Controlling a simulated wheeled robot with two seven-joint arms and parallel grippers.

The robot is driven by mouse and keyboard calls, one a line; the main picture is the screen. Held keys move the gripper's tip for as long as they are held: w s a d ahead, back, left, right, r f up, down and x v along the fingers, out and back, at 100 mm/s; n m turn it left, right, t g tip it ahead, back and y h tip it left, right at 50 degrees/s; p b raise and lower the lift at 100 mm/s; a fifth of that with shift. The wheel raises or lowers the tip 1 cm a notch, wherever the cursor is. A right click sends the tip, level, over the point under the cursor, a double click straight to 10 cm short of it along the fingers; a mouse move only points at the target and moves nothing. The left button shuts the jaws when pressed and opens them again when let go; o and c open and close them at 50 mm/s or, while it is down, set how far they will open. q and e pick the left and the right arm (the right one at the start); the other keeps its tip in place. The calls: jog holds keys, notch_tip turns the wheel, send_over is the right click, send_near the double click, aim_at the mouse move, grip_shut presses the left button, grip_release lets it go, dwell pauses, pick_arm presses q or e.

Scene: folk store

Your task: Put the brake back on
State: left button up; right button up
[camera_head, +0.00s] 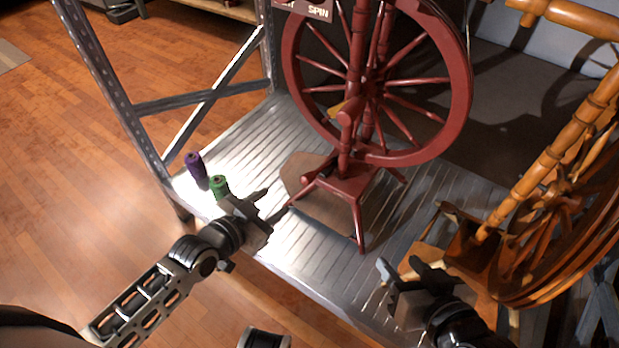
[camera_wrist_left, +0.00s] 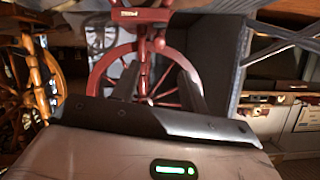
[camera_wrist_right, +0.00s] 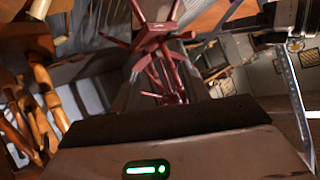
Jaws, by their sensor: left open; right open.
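A dark red spinning wheel (camera_head: 462,112) stands upright on the ribbed metal shelf (camera_head: 292,255), with its legs spread on it. A small yellowish piece (camera_head: 336,107) shows near its spokes; I cannot tell if it is the brake. The red wheel also shows in the left wrist view (camera_wrist_left: 176,59) and in the right wrist view (camera_wrist_right: 152,38). My left gripper (camera_head: 275,203) is open and empty, left of the red wheel's legs. My right gripper (camera_head: 400,266) is open and empty, in front of the shelf's right part, apart from the red wheel.
An orange-brown wooden spinning wheel (camera_head: 528,190) stands at the right, close to my right gripper. A purple spool (camera_head: 194,163) and a green spool (camera_head: 218,187) stand at the shelf's left edge beside my left gripper. A metal post (camera_head: 117,90) rises at the left.

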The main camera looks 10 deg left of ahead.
aim_at(304, 181)
pick_arm(q)
jog(key=b+x, duration=0.5)
jog(key=x, duration=0.9)
jog(key=shift+w+d+f+b, duration=0.1)
jog(key=shift+w+d+b, duration=0.1)
jog(key=shift+b, duration=0.15)
jog(key=shift+w, duration=0.15)
jog(key=c, duration=0.9)
grip_shut()
pick_arm(e)
jog(key=r+t, duration=0.1)
jog(key=a+r+t+y, duration=0.1)
jog(key=r+y, duration=0.1)
jog(key=r, duration=0.1)
jog(key=shift+w+a+t, duration=0.15)
jog(key=shift+a+t, duration=0.2)
jog(key=shift+t, duration=0.05)
